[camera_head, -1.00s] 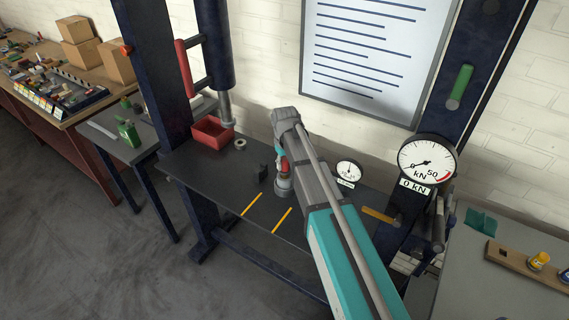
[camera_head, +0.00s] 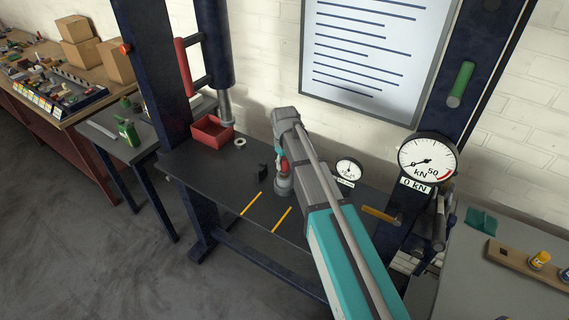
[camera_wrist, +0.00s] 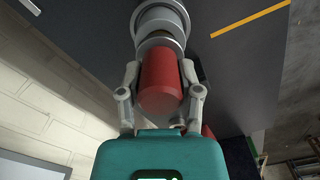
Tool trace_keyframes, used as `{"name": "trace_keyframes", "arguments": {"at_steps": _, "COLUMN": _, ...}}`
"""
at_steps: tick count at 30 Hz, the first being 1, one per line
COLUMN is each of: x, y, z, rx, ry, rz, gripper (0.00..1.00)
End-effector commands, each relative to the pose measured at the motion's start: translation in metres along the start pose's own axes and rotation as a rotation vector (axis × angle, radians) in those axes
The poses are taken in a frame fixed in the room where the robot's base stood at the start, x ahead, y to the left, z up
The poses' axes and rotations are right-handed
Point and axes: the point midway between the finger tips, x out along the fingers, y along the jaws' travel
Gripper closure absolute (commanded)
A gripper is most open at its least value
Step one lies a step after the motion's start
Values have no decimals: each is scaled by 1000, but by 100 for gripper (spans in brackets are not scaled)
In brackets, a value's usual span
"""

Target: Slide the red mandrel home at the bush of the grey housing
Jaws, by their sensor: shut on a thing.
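The red mandrel (camera_wrist: 160,84) is between the two fingers of my gripper (camera_wrist: 160,90) in the wrist view, and the fingers are shut on it. Its far end meets the bush at the grey housing (camera_wrist: 158,20); a brownish ring shows between the red body and the grey rings. How deep the mandrel sits cannot be told. In the head view the grey housing (camera_head: 284,186) stands on the dark press table, with a bit of the red mandrel (camera_head: 285,167) just above it. My arm hides most of the gripper there.
A small black block (camera_head: 263,172) stands left of the housing. A red bin (camera_head: 212,131) and a pale ring (camera_head: 240,142) lie further back left. A small dial gauge (camera_head: 348,170) stands to the right. Yellow lines (camera_head: 252,203) mark the table front.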

Motion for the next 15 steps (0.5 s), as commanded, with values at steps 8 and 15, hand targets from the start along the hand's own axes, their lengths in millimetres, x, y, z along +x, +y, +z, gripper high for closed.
{"name": "trace_keyframes", "arguments": {"at_steps": 8, "x": 1, "y": -1, "z": 0, "rx": -1, "ry": 0, "rz": 0, "gripper": 32}}
{"name": "trace_keyframes", "arguments": {"at_steps": 15, "x": 1, "y": -1, "z": 0, "rx": -1, "ry": 0, "rz": 0, "gripper": 14}}
